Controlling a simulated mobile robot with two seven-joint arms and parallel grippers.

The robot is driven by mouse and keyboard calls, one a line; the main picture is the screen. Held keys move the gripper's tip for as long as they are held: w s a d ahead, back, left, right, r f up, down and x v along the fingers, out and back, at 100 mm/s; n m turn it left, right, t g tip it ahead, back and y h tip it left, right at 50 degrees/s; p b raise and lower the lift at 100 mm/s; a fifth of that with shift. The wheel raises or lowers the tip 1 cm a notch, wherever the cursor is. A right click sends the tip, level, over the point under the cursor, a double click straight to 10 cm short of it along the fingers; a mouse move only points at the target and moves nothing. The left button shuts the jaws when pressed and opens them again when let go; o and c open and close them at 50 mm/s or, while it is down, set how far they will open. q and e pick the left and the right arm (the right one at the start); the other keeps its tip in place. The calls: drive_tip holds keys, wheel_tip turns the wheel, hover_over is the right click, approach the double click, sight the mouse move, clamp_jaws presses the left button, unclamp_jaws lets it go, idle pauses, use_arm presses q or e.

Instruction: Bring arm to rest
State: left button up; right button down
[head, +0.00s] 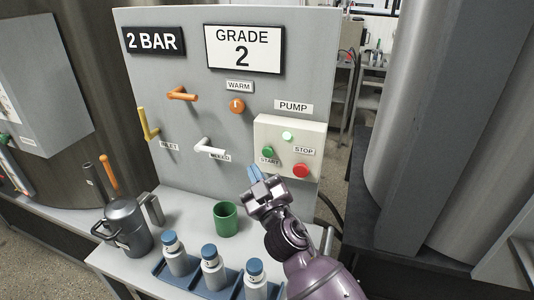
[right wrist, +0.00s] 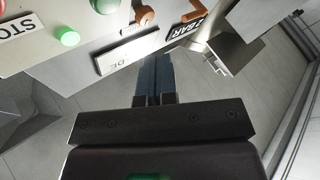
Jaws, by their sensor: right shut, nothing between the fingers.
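My right gripper (head: 256,174) is in front of the panel, just below and left of the pump box (head: 290,130). Its blue fingers are closed together with nothing between them. In the right wrist view the shut fingers (right wrist: 153,78) point toward the panel, which appears upside down. The box carries a green START button (head: 267,152), a red STOP button (head: 301,170) and a lit pale green lamp (head: 288,137). Whether the fingertips touch the box cannot be told. My left gripper is not in view.
A green cup (head: 225,219), several blue-capped bottles in a blue tray (head: 198,280) and a grey metal jug (head: 127,226) stand on the shelf below. Orange, yellow and white handles (head: 207,147) stick out from the panel. A large grey cylinder (head: 478,130) stands at right.

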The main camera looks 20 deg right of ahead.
drive_tip(key=s+d+f+m+g+h, duration=0.1)
drive_tip(key=s+d+f+g, duration=0.15)
drive_tip(key=f, duration=0.35)
drive_tip(key=s+d+f+m+g+h, duration=0.1)
drive_tip(key=s+d+f+m, duration=0.1)
drive_tip(key=s+d+f, duration=0.25)
drive_tip(key=s+d+f+m+g, duration=0.1)
drive_tip(key=s+d+f+g, duration=0.15)
drive_tip(key=f, duration=0.35)
drive_tip(key=s+d+f+m+g, duration=0.1)
drive_tip(key=s+d+f, duration=0.2)
drive_tip(key=s+f, duration=0.3)
drive_tip(key=s+d+f+m+g+h, duration=0.1)
drive_tip(key=s+d+f+g, duration=0.1)
drive_tip(key=s+f, duration=0.4)
drive_tip(key=s+d, duration=0.1)
drive_tip(key=s, duration=0.3)
drive_tip(key=shift+s+d+g+h, duration=0.3)
drive_tip(key=shift+s+d, duration=0.05)
drive_tip(key=shift+s, duration=0.05)
drive_tip(key=shift+f, duration=0.1)
